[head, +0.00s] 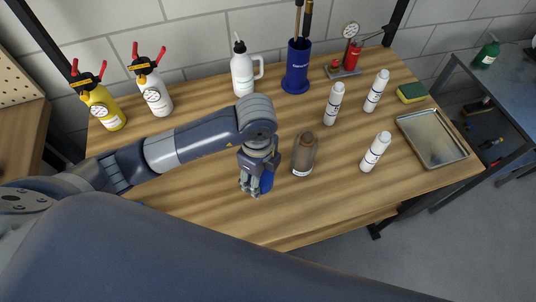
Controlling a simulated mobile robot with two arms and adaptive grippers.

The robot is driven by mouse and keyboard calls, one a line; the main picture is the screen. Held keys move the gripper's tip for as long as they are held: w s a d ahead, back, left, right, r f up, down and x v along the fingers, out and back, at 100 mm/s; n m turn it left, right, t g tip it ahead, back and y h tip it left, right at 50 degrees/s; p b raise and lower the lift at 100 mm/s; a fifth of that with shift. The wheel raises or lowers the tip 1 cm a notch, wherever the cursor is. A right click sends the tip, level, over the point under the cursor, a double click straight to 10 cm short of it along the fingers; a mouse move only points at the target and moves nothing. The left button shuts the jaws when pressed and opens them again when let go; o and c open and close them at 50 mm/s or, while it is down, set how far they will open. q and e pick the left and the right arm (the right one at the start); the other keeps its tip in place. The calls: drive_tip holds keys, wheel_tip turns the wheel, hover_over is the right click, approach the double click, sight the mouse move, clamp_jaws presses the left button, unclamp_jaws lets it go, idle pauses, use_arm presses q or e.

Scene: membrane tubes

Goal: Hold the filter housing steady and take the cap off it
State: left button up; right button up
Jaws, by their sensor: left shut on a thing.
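A clear, brownish see-through housing (304,158) with a dark orange-brown top stands upright near the middle of the wooden table, and looks like the filter housing. My left gripper (256,186) is just left of it, pointing down, shut on a blue piece (267,182). The blue piece looks like the cap, but the fingers hide much of it and I cannot be sure. The blue piece and the clear housing appear apart. My right gripper is not in view.
Several white tubes (375,151) stand on the right side, beside a metal tray (432,138) and a sponge (411,92). Yellow (101,104) and white (152,92) pump sprayers, a white jug (242,73) and a blue holder (296,68) line the back. The front middle is clear.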

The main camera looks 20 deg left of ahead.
use_arm(q)
drive_tip(key=w, duration=0.2)
drive_tip(key=w+p, duration=0.1)
drive_tip(key=w, duration=0.4)
drive_tip(key=shift+w+a+f, duration=0.1)
drive_tip(key=shift+a+f, duration=0.2)
drive_tip(key=shift+a, duration=0.1)
drive_tip(key=shift+w+f+p, duration=0.15)
drive_tip(key=shift+p, duration=0.15)
wheel_tip(320, 180, down, 3)
drive_tip(key=shift+r+p, duration=0.1)
drive_tip(key=shift+p, duration=0.5)
drive_tip(key=shift+f, duration=0.25)
drive_tip(key=shift+f, duration=0.1)
drive_tip(key=o, duration=1.2)
drive_tip(key=shift+c, duration=0.2)
